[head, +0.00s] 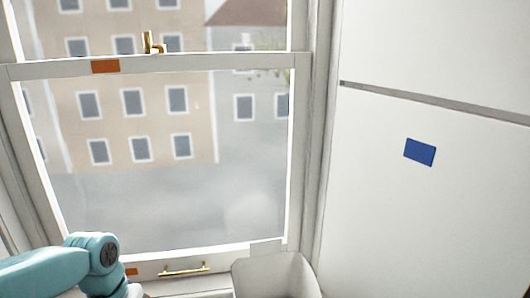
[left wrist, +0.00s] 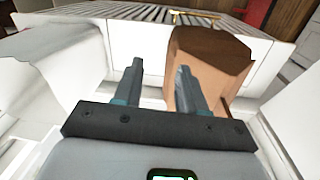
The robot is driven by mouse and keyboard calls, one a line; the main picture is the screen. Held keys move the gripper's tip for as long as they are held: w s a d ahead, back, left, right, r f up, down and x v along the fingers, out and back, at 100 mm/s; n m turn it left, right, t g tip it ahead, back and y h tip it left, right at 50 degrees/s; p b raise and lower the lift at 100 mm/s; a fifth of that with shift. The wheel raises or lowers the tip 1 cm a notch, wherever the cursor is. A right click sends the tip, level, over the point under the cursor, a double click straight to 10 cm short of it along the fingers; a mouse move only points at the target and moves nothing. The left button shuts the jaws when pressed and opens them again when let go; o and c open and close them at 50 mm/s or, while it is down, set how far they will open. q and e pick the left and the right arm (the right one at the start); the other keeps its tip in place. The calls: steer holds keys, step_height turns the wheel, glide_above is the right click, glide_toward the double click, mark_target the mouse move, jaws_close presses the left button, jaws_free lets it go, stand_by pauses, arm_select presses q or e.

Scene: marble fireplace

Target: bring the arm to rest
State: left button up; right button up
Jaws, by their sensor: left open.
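My left arm comes in from the lower left of the head view; its gripper is below the picture there. In the left wrist view my left gripper (left wrist: 158,85) has its two dark fingers apart, with nothing held between them. A brown, flat-topped block-like thing (left wrist: 212,52) stands behind the right finger, which partly hides it. I cannot tell whether the finger touches it. My right gripper is in neither view.
A sash window (head: 180,160) fills the left of the head view, with a brass latch (head: 153,42) and a brass handle (head: 186,270). A white panel with a blue patch (head: 420,152) is at right. A white curved-edged thing (head: 275,275) stands below the window.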

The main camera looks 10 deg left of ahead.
arm_select(q)
steer(key=s+d+f+m+h, duration=0.1)
steer(key=d+f, duration=0.5)
steer(key=f, duration=0.4)
steer(key=s+d+f+h, duration=0.1)
steer(key=s+d+f, duration=0.1)
steer(key=d+f, duration=0.65)
steer(key=s+d+f+h, duration=0.1)
steer(key=s+d+f, duration=0.3)
steer(key=s+f, duration=0.6)
step_height(320, 180, down, 2)
steer(key=shift+s+d+f+n, duration=0.1)
steer(key=shift+s+d+n, duration=0.2)
steer(key=shift+s, duration=0.1)
